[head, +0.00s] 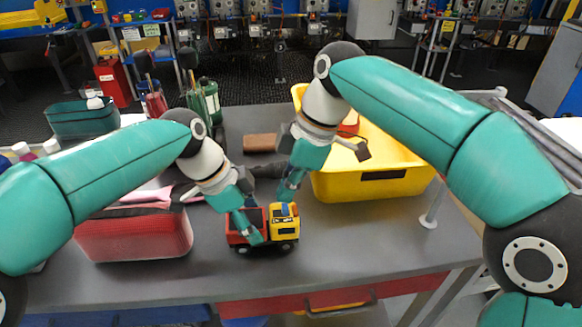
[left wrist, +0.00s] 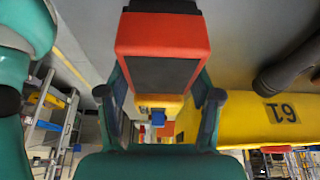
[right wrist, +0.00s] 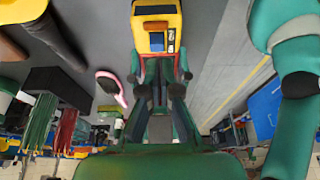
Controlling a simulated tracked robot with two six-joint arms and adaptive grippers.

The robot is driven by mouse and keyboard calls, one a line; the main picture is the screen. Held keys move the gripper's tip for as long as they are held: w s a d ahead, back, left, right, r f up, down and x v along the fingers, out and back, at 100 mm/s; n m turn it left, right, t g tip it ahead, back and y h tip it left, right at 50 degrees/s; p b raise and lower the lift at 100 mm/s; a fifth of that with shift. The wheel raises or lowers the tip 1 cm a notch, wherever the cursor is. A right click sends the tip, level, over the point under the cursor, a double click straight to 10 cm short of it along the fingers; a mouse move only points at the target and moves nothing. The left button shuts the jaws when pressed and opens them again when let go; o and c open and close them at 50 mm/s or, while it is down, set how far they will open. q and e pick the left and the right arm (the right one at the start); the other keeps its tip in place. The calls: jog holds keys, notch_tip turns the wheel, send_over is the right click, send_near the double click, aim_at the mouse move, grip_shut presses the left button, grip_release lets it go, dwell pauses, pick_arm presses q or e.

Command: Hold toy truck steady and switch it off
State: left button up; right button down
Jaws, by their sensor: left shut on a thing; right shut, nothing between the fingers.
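The toy truck (head: 285,229) stands upright on the grey table near its front edge, with a yellow cab at right and a red bed at left. My left gripper (head: 252,232) is shut across the red bed, with its fingers on either side of it; the red bed (left wrist: 160,38) also shows in the left wrist view. My right gripper (head: 286,198) is shut and empty, just above the cab.
A large yellow bin (head: 390,187) stands behind and right of the truck. A red container (head: 130,237) is at left. A brown block (head: 260,142) lies farther back. The table right of the truck is clear.

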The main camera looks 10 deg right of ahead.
aim_at(296, 214)
pick_arm(q)
jog(key=shift+s+f, duration=0.15)
jog(key=shift+f, duration=0.15)
pick_arm(e)
jog(key=v, duration=0.6)
jog(key=shift+a+r, duration=0.15)
jog(key=shift+a, duration=0.05)
pick_arm(q)
jog(key=o, duration=1.2)
jog(key=shift+d, duration=0.1)
jog(key=shift+o, duration=1.3)
jog(key=shift+r, duration=0.15)
